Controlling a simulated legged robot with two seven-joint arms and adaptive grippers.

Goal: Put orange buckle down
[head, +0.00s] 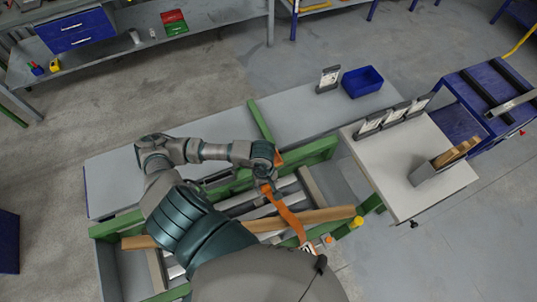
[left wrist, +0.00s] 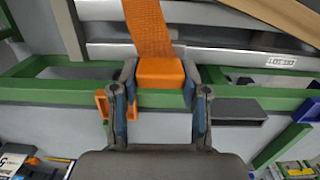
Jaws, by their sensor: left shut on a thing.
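The orange buckle (left wrist: 160,73) sits between the two fingers of my left gripper (left wrist: 161,82) in the left wrist view. The gripper is shut on it, above the green rail (left wrist: 55,93) of the runout table. An orange strap (left wrist: 148,25) runs from the buckle; in the head view the strap (head: 287,216) crosses the grey bars towards the wooden beam (head: 230,229). My left gripper (head: 268,178) is at the far green rail in the head view, and the buckle is mostly hidden there. My right gripper is not in view.
An orange bracket (left wrist: 102,105) is on the rail just left of the gripper. A grey ledge (left wrist: 238,111) juts out to the right. A white side table (head: 410,165) holds several upright cards and a wooden-handled item. A blue bin (head: 362,82) stands on the grey top behind.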

